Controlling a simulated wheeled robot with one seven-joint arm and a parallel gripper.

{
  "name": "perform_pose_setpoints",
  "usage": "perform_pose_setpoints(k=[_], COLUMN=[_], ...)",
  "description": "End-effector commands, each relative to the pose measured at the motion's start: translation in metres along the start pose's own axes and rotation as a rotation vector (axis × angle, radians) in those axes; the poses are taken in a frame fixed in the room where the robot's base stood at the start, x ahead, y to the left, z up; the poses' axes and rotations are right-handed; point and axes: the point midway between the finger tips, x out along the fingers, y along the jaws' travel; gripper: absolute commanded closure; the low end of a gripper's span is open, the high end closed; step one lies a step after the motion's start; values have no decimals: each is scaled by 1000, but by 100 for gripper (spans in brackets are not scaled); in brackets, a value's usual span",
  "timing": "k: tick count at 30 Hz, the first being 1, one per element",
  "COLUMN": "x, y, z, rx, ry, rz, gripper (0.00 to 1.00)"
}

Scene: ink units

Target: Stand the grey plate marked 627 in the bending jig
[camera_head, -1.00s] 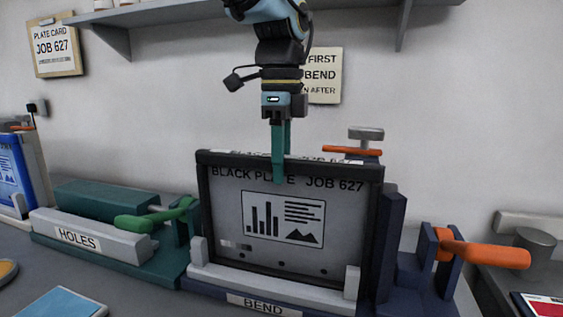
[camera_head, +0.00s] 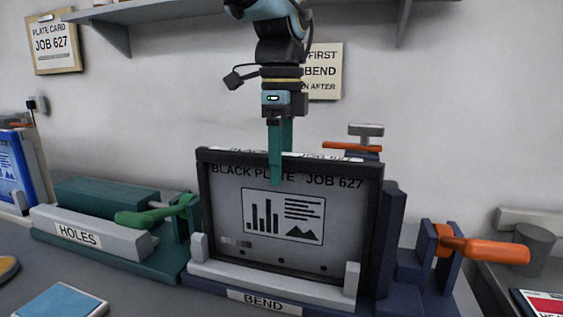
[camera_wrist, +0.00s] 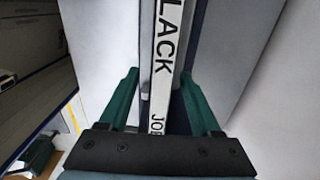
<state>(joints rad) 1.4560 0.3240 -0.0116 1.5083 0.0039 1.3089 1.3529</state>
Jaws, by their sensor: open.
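The grey plate (camera_head: 225,205), with a dark frame and the print "BLACK PLATE JOB 627", stands upright in the bending jig (camera_head: 225,277), behind its low pale front lip and end posts. My gripper (camera_head: 278,168) is over the middle of the plate's top edge, one finger hanging in front of its face. In the wrist view my gripper (camera_wrist: 161,85) is open, its green fingers on either side of the plate's white lettered top edge (camera_wrist: 166,45), with gaps showing. The plate's lower edge is hidden behind the lip.
The green holes unit (camera_head: 100,222) stands close on the left. An orange-handled lever (camera_head: 485,250) is on the jig's right, and an orange part (camera_head: 352,147) rises behind. A shelf (camera_head: 180,14) overhangs the wall above. A blue sheet (camera_head: 60,303) lies at front left.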

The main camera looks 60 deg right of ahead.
Motion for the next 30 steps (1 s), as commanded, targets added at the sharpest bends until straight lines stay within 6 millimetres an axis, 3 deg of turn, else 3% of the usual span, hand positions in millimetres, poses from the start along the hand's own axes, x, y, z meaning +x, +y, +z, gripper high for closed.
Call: perform_pose_setpoints(k=[5, 18, 23, 30], x=[-14, -94, -106, -108], y=[-1, -1, 0, 0], z=[0, 0, 0, 0], rx=[0, 0, 0, 0], ry=[1, 1, 1, 0], rz=[-4, -3, -2, -1], gripper=[35, 35, 35, 35])
